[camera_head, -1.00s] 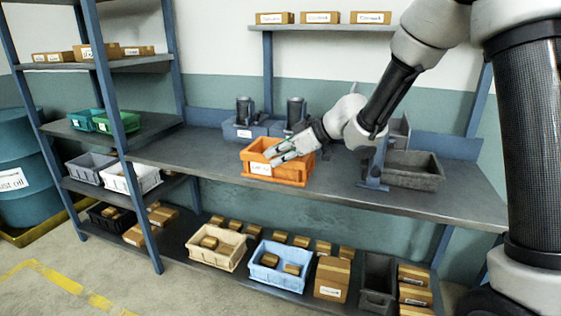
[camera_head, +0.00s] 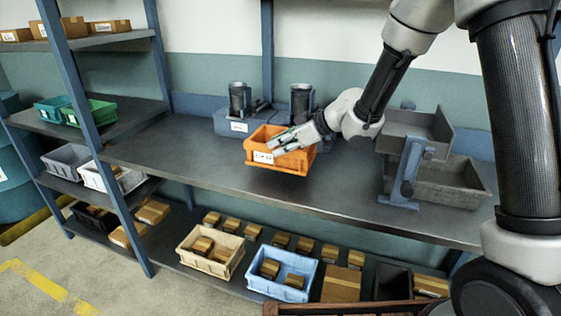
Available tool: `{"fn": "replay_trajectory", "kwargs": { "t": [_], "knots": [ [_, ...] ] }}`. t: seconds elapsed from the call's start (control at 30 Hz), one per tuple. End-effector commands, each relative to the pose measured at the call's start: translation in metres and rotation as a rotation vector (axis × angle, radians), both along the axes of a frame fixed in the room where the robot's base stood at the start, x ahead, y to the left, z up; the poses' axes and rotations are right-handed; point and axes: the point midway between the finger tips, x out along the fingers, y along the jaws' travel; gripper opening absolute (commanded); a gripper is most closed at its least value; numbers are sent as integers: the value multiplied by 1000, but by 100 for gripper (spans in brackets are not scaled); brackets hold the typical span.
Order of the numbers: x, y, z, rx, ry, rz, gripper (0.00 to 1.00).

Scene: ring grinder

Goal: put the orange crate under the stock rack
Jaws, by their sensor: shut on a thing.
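The orange crate (camera_head: 268,160) with a white label on its front is above the grey workbench, near the bench's front half. A dark shadow shows below it, and it looks lifted slightly off the top. The inside of the crate is partly hidden by my gripper. The stock rack (camera_head: 118,45) stands at the left, with blue posts and several grey shelves. Its bottom shelf carries a black crate (camera_head: 92,217) and cardboard boxes (camera_head: 152,212).
A grey-blue machine (camera_head: 240,120) with two dark cylinders stands behind the crate. A grey bin on a blue stand (camera_head: 402,185) is at the right. Beige (camera_head: 210,251) and blue (camera_head: 283,272) crates fill the shelf below. A brown slatted edge (camera_head: 345,308) shows at the bottom.

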Motion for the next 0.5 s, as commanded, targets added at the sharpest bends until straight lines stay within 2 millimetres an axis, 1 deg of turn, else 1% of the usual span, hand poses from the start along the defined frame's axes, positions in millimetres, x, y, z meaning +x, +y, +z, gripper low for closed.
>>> {"fn": "replay_trajectory", "kwargs": {
  "t": [0.17,0.3,0.4,0.5],
  "knots": [
    [0,1,-20,0,1,0,0],
    [0,0,-41,0,1,-1,0],
    [0,0,-48,1,-2,0,0],
    [1,0,-48,2,-4,0,0]
  ]
}}
